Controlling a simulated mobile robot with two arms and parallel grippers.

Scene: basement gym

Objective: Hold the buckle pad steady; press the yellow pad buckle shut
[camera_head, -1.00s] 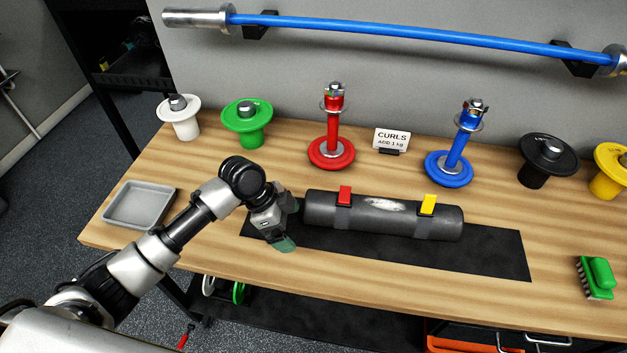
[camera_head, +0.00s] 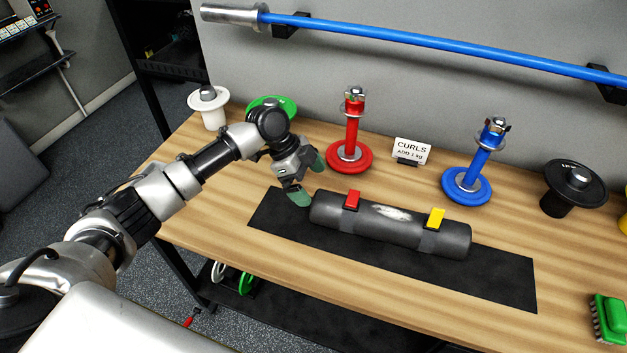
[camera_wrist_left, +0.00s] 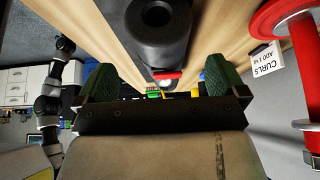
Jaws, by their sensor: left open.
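The buckle pad (camera_head: 385,229) is a dark grey cylinder lying on a black mat (camera_head: 275,221). A red buckle (camera_head: 352,200) sits on its left part and the yellow buckle (camera_head: 434,218) on its right part. The yellow tab looks tilted up; I cannot tell whether it is latched. My left gripper (camera_head: 309,180), with green fingertips, is open and empty by the pad's left end. In the left wrist view, the pad's round end (camera_wrist_left: 157,16) lies ahead of the open fingers (camera_wrist_left: 160,79), and the red buckle shows below it. My right gripper is out of view.
Behind the pad stand a red post (camera_head: 350,135), a CURLS sign (camera_head: 411,151) and a blue post (camera_head: 475,165). A green knob piece (camera_head: 285,108) is partly hidden behind my left arm. A green brush (camera_head: 609,318) lies at the front right. The mat's front strip is clear.

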